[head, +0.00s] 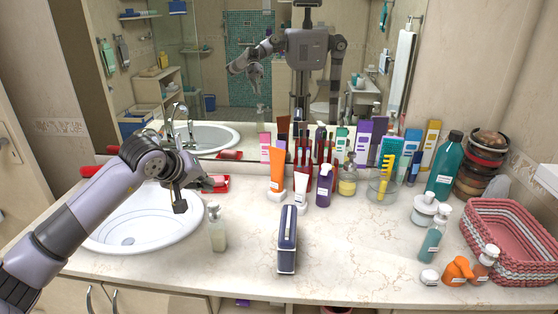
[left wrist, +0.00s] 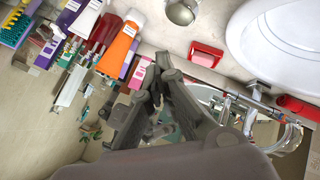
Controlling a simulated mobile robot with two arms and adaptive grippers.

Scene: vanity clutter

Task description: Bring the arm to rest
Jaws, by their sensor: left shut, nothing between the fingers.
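My left arm reaches in from the left over the sink (head: 142,232). My left gripper (head: 208,182) is shut and empty, above the back of the counter near the tap. Its closed dark fingers also show in the left wrist view (left wrist: 163,68). A red soap dish (head: 220,187) lies just by the fingertips in the head view, partly hidden by them. In the left wrist view the red dish (left wrist: 206,53) lies apart, beyond the fingers. My right gripper is not in view, except perhaps in the mirror.
A pump bottle (head: 217,228) and a dark blue case (head: 287,240) stand on the counter. Several tubes and bottles, including an orange tube (head: 277,170), line the mirror. A tap (head: 178,125) is behind my wrist. A pink basket (head: 510,240) is at right.

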